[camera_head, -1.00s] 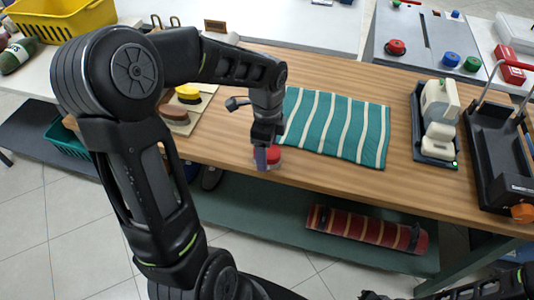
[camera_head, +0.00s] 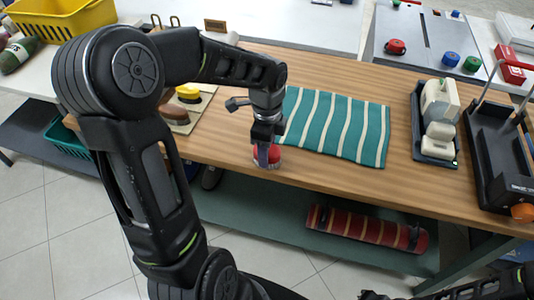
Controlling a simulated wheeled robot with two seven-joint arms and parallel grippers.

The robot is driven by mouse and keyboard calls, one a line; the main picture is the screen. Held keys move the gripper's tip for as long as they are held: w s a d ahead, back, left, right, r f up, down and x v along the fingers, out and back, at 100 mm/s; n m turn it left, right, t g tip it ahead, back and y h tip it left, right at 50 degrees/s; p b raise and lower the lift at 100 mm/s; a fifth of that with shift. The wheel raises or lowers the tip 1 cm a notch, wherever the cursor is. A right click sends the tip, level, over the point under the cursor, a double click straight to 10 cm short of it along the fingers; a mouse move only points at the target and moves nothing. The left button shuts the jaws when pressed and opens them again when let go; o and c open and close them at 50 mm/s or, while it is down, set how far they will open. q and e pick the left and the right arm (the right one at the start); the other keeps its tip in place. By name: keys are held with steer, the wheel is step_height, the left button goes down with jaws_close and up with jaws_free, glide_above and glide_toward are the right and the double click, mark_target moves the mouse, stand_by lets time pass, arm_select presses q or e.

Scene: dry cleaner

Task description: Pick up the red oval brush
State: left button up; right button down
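The red oval brush (camera_head: 273,157) lies on the wooden table near its front edge, left of the striped teal cloth. My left gripper (camera_head: 264,154) points down at the brush, with a finger in front of its left part. The finger hides some of the brush, and I cannot tell whether the fingers are closed on it. The brush looks to be at table level. My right gripper is not clearly visible; only part of my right arm shows at the bottom right corner.
The striped teal cloth (camera_head: 335,125) lies flat right of the brush. A mat with brushes (camera_head: 189,93) is to the left. A dark tray (camera_head: 418,150) with pale items and a black stand (camera_head: 490,130) are at right. A red striped roll (camera_head: 365,229) lies on the lower shelf.

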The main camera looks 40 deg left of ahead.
arm_select(q)
steer(key=c, duration=0.8)
steer(key=shift+r, duration=0.1)
step_height(320, 180, up, 10)
steer(key=shift+f, duration=0.1)
stand_by(0.6)
